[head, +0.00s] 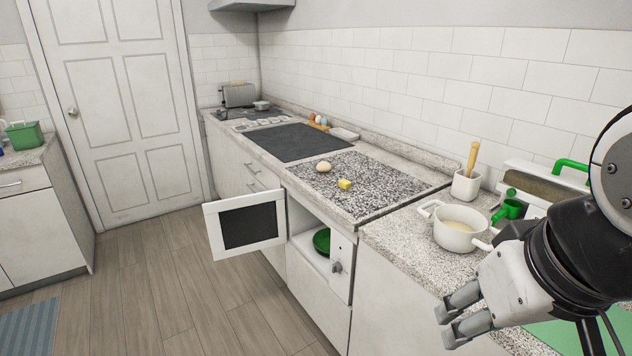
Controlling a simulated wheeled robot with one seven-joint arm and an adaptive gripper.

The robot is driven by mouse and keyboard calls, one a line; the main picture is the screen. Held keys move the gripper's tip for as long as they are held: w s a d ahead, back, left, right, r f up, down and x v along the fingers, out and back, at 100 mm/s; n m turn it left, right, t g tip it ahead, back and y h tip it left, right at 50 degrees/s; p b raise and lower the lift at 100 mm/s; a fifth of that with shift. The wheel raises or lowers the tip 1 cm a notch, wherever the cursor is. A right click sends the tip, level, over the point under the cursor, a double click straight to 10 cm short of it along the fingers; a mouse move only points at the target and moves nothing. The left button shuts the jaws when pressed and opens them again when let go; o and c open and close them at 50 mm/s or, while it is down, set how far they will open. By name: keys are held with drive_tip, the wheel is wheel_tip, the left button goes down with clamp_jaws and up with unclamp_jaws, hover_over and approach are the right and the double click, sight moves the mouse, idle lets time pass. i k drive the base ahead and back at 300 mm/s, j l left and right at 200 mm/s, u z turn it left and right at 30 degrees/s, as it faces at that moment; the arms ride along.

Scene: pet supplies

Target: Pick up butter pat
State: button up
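My gripper (447,324) is at the lower right, in front of the counter and well to the right of the butter pat. Its two fingers are apart with a gap between them, and nothing shows in the gap. The butter pat is fully in view.
A white pot (457,236) with pale contents and a white holder (466,188) with a wooden handle stand right of the butter pat. A small door (246,223) hangs open below the counter.

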sight(345, 184)
drive_tip(key=i+j+z, duration=0.1)
drive_tip(key=i+j, duration=0.2)
drive_tip(key=i+j+z, duration=0.1)
drive_tip(key=i+j, duration=0.2)
drive_tip(key=i+j+z, duration=0.1)
drive_tip(key=i+j, duration=0.25)
drive_tip(key=i+j+z, duration=0.15)
drive_tip(key=i+j, duration=0.15)
drive_tip(key=i+j+z, duration=0.1)
drive_tip(key=i+j, duration=0.15)
drive_tip(key=j, duration=0.25)
drive_tip(key=i+j+z, duration=0.1)
drive_tip(key=i+j, duration=0.2)
drive_tip(key=i+j+z, duration=0.1)
drive_tip(key=j, duration=0.45)
drive_tip(key=i+j+z, duration=0.1)
drive_tip(key=i+j, duration=0.25)
drive_tip(key=j, duration=0.15)
